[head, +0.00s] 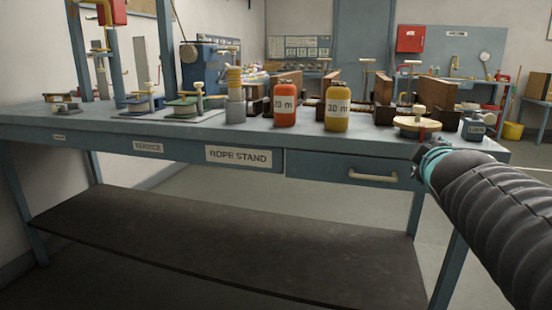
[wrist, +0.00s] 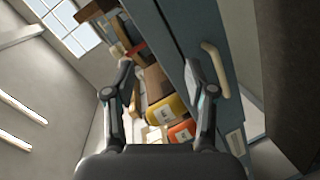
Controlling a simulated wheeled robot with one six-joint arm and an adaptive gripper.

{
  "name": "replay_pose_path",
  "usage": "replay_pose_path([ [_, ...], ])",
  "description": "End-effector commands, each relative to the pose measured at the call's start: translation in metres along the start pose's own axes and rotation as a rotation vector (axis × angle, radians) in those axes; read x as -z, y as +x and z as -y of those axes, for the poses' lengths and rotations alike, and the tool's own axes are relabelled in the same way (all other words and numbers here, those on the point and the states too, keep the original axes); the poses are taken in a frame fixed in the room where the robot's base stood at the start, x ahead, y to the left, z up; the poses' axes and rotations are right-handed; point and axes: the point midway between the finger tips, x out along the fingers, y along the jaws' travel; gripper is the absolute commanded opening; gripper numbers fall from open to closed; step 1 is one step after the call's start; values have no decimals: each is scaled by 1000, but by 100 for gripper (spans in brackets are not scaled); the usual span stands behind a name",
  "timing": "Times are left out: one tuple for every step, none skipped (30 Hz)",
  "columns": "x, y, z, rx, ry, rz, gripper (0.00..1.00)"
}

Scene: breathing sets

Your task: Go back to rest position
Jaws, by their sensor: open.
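My gripper shows in the wrist view (wrist: 160,85) with its two dark fingers spread apart and nothing between them. Behind the fingers, the yellow bottle (wrist: 166,110), the red-orange bottle (wrist: 181,131) and the blue drawer front show tilted. In the head view my arm, with its dark ribbed sleeve, comes in from the right and ends at the right end of the blue workbench (head: 120,137). My fingers are hard to make out there. The red-orange bottle (head: 285,106) marked 20 m and the yellow bottle (head: 337,107) marked 30 m stand upright on the bench.
The bench has a drawer with a pale handle (head: 373,176) and a dark lower shelf (head: 230,240). Reels (head: 190,106), a round wooden-topped piece (head: 417,125) and a small grey-blue box (head: 474,128) crowd its top. Open floor lies behind, with a yellow bucket (head: 513,131).

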Motion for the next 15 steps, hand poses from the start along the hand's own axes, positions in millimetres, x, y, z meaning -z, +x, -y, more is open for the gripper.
replay_pose_path([
  [-5, -17, 27, 71, 103, 38, 55],
  [-10, -26, 44, 116, 169, 69, 55],
  [-16, -38, 66, 174, 250, 109, 55],
  [-21, -48, 83, 217, 309, 140, 55],
  [-25, -57, 100, 259, 364, 171, 55],
  [-31, -71, 121, 314, 431, 214, 55],
  [-35, -82, 137, 354, 480, 247, 55],
  [-38, -92, 153, 396, 525, 281, 55],
  [-43, -106, 172, 446, 581, 325, 55],
  [-46, -117, 186, 482, 618, 357, 55],
  [-49, -127, 199, 516, 653, 389, 55],
  [-52, -140, 214, 557, 692, 427, 55],
  [-55, -149, 224, 584, 718, 455, 55],
  [-57, -157, 233, 609, 739, 481, 55],
  [-59, -166, 243, 638, 765, 510, 55],
])
